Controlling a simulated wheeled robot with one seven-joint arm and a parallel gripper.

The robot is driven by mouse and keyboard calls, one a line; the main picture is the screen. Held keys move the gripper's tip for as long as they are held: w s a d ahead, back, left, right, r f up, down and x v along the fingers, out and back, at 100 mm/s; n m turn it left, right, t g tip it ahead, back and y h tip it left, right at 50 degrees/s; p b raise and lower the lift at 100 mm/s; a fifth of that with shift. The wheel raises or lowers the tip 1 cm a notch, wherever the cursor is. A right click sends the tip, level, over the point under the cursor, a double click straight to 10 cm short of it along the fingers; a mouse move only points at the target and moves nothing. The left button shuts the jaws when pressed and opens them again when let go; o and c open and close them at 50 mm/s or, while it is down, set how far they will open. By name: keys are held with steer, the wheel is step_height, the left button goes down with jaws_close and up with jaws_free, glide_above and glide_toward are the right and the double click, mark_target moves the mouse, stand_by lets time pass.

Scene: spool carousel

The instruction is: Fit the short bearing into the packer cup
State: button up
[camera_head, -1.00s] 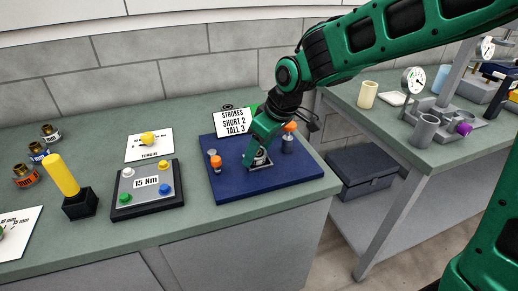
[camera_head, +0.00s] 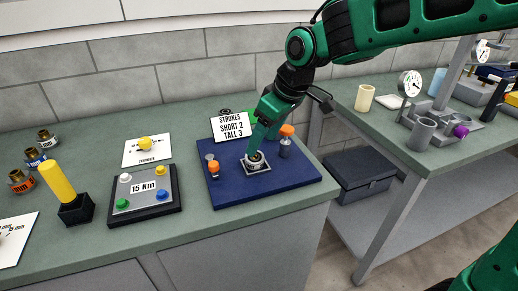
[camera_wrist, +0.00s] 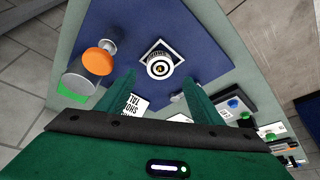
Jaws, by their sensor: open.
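The packer cup (camera_head: 258,167) stands on a pale square base in the middle of the blue board. In the wrist view, a ringed round piece with a dark centre (camera_wrist: 159,67) sits within the square; it looks like the bearing in the cup, but I cannot tell how deep it sits. My gripper (camera_head: 255,151) is just above the cup, pointing down. In the wrist view its two fingers (camera_wrist: 159,79) are apart, one on each side below the cup, with nothing held between them.
A strokes sign (camera_head: 231,125) stands behind. Left are a 15 Nm button box (camera_head: 146,205) and a yellow handle (camera_head: 57,180). The right bench (camera_head: 400,150) holds a gauge fixture.

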steer(key=v, duration=0.5)
steer(key=shift+r, duration=0.15)
steer(key=shift+d, duration=0.1)
steer(key=s+d+f+m+h, duration=0.1)
steer(key=s+d+f+m, duration=0.15)
steer(key=d, duration=0.45)
steer(key=s+d+f+m+h, duration=0.1)
steer(key=s+d+m, duration=0.2)
steer(key=d, duration=0.4)
steer(key=s+d+f+m+h, duration=0.1)
steer(key=s+d+m, duration=0.1)
steer(key=d, duration=0.6)
steer(key=s+d+f+m+g, duration=0.1)
steer(key=s+d+f+m, duration=0.2)
steer(key=s+d, duration=0.3)
steer(key=s+d+f+m+g, duration=0.2)
steer(key=s+d+m, duration=0.4)
steer(key=s, duration=0.6)
steer(key=shift+f, duration=0.5)
